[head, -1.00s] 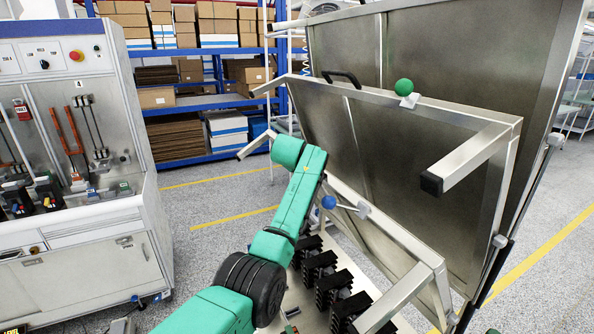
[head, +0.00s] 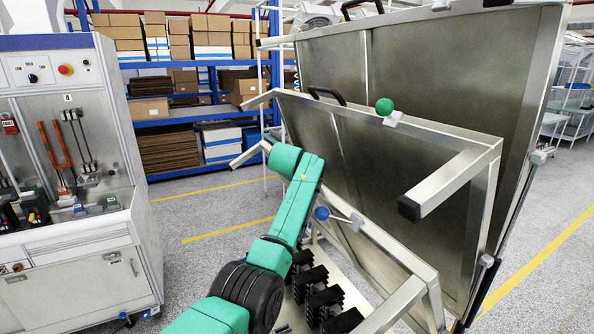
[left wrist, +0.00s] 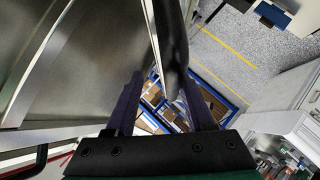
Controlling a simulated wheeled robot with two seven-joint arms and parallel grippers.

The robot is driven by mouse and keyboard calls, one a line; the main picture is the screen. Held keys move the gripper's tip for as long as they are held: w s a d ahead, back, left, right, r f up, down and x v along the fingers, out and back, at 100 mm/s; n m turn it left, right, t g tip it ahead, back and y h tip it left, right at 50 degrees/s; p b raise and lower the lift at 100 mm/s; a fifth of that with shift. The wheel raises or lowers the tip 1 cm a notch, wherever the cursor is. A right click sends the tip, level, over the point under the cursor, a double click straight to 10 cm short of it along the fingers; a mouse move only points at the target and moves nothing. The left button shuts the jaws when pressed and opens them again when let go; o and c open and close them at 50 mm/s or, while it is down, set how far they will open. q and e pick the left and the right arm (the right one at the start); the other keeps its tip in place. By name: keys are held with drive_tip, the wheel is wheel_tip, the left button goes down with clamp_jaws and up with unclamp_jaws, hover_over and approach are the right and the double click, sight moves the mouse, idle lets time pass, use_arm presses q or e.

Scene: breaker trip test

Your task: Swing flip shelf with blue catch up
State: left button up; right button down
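The flip shelf with the blue catch (head: 321,213) is the lower metal panel (head: 368,255). It stands steeply tilted, with a leg (head: 397,306) sticking out toward me. My left arm comes in from the bottom of the head view, and its gripper is hidden there behind the arm and the shelf. In the left wrist view the two dark fingers of my left gripper (left wrist: 162,78) are apart. A black bar, likely a handle (left wrist: 173,45), runs between them, closer to the right finger. Contact cannot be made out. My right gripper is not in view.
A flip shelf with a green catch (head: 384,106) stands tilted above, with a larger metal panel (head: 430,70) behind it. Black breaker-like blocks (head: 325,300) sit below. A test cabinet (head: 75,235) stands left. Open floor (head: 205,210) lies between.

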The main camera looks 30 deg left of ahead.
use_arm(q)
drive_tip(key=shift+s+a, duration=0.15)
drive_tip(key=shift+s+d+r+b, duration=0.15)
drive_tip(key=shift+s+d+b, duration=0.1)
drive_tip(key=shift+s+b, duration=0.35)
drive_tip(key=b+v, duration=0.6)
drive_tip(key=v, duration=0.7)
drive_tip(key=shift+r, duration=0.25)
